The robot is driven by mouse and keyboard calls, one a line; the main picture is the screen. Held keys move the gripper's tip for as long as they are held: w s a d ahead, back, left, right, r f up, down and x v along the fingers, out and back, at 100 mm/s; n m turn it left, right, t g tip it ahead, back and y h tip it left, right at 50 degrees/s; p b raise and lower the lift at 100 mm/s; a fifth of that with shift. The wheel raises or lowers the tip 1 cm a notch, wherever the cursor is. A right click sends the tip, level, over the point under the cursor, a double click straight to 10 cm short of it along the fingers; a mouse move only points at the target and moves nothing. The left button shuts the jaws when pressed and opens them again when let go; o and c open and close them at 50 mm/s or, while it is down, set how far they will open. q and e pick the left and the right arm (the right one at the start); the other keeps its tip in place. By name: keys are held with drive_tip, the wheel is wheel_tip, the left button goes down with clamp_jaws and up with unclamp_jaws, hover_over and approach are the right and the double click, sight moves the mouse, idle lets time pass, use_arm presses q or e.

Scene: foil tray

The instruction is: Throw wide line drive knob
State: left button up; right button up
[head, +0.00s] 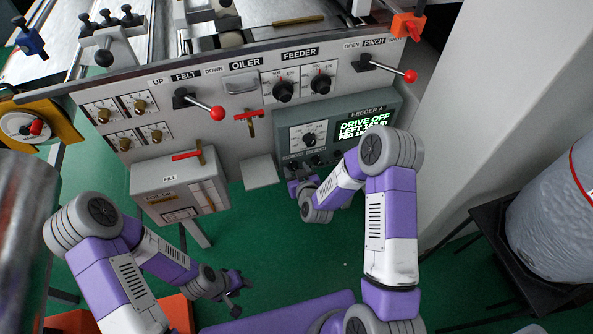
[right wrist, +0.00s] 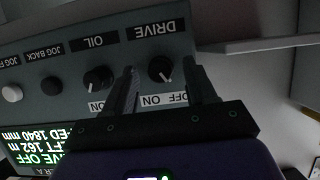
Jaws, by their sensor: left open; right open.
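The drive knob (right wrist: 160,70) is a small black knob with a white pointer line on the grey FEEDER A control box (head: 380,112). In the right wrist view, which is upside down, its pointer is turned toward OFF. The green display (head: 364,127) reads DRIVE OFF. My right gripper (right wrist: 164,76) is open, with its fingers on either side of the drive knob; I cannot tell whether they touch it. In the head view my right gripper (head: 294,186) is at the box's lower left corner. My left gripper (head: 238,281) is open and empty, low over the green floor.
The similar oil knob (right wrist: 98,78) is close beside one right finger, with the jog back button (right wrist: 51,87) beyond. Red-ball levers (head: 217,112) stick out from the panel above. A grey fill box (head: 180,185) stands at left. A grey drum (head: 558,220) is at right.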

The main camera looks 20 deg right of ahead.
drive_tip(key=p+v, duration=0.1)
drive_tip(key=v, duration=0.6)
drive_tip(key=shift+s+p, duration=0.25)
drive_tip(key=shift+p, duration=0.15)
drive_tip(key=shift+r, duration=0.15)
drive_tip(key=s+a+f+m+g+y+p, duration=0.1)
drive_tip(key=s+a+f+g+y+p, duration=0.1)
drive_tip(key=s+g, duration=0.4)
drive_tip(key=s+a+f+m+g+y+p, duration=0.1)
drive_tip(key=s+a+f+g+p, duration=0.3)
drive_tip(key=s, duration=1.1)
drive_tip(key=f+m+g, duration=0.1)
drive_tip(key=g, duration=0.2)
drive_tip(key=shift+s+f+y, duration=0.2)
drive_tip(key=shift+s+y, duration=0.05)
drive_tip(key=shift+y, duration=0.15)
